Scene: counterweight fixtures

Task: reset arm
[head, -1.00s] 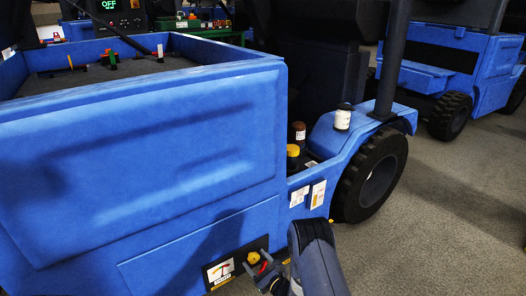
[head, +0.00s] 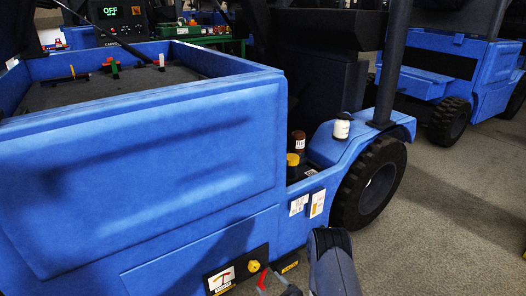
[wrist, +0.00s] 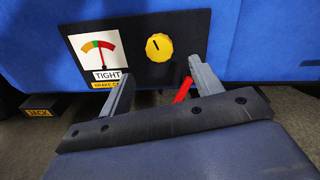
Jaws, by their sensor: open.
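My gripper (wrist: 158,84) is open in the wrist view, its two grey fingers apart in front of a black panel (wrist: 130,35) on the blue vehicle. A red lever (wrist: 183,90) shows between the fingers, close to the right one; I cannot tell if they touch. The panel carries a yellow knob (wrist: 159,47) and a gauge (wrist: 98,50) marked TIGHT. In the head view the red lever (head: 262,279) and knob (head: 253,266) show at the bottom. My gripper (head: 277,287) is partly cut off by the lower edge there.
The blue vehicle (head: 150,180) fills the left. A white bottle (head: 341,128), a brown bottle (head: 298,142) and a yellow-lidded jar (head: 293,160) stand on its side. Its wheel (head: 372,188) is to the right of the panel. Grey floor (head: 450,220) is open at right.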

